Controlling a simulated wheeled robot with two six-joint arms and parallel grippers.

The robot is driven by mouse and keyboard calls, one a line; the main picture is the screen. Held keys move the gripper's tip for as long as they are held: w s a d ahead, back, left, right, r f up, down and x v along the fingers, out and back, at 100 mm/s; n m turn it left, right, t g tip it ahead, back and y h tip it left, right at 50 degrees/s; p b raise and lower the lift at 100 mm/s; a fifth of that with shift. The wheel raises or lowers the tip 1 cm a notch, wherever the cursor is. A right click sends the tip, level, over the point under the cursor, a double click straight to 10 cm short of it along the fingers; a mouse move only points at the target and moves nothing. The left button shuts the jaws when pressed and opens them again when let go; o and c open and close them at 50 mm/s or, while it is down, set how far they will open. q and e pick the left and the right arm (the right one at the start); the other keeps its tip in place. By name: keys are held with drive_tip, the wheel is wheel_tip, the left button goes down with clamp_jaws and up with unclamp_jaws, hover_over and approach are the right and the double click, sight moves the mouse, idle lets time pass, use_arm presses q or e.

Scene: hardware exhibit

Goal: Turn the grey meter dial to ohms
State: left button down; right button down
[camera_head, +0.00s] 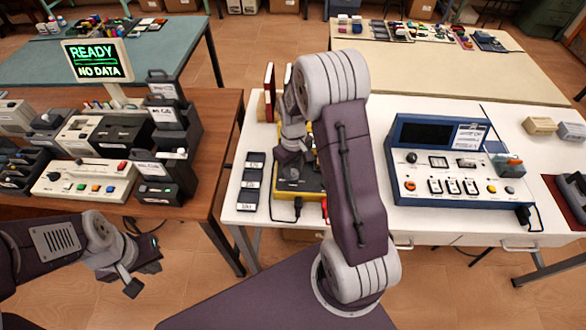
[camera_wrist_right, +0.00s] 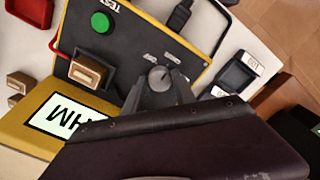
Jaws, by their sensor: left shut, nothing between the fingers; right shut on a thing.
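The meter (camera_head: 287,190) is a yellow-edged box with a dark panel on the white table in the head view, largely hidden by my right arm. In the right wrist view its panel (camera_wrist_right: 125,48) shows a grey dial (camera_wrist_right: 160,77). My right gripper (camera_wrist_right: 161,90) is shut on the grey dial, with a finger at either side. The meter's screen (camera_wrist_right: 65,117) shows letters that look like "HM", partly hidden by my wrist. In the head view my right gripper (camera_head: 290,150) is over the meter. My left gripper (camera_head: 143,276) is shut and empty, low at the left, away from the meter.
A green button (camera_wrist_right: 101,22) marked TEST and a tan-topped switch (camera_wrist_right: 88,71) are on the meter panel. A sign (camera_head: 97,60) reads "READY NO DATA".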

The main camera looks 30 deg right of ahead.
sight(294, 172)
drive_tip(key=c, duration=1.1)
unclamp_jaws()
drive_tip(key=shift+r, duration=0.1)
drive_tip(key=shift+o, duration=0.4)
wheel_tip(294, 172, up, 9)
drive_tip(key=shift+s, duration=0.1)
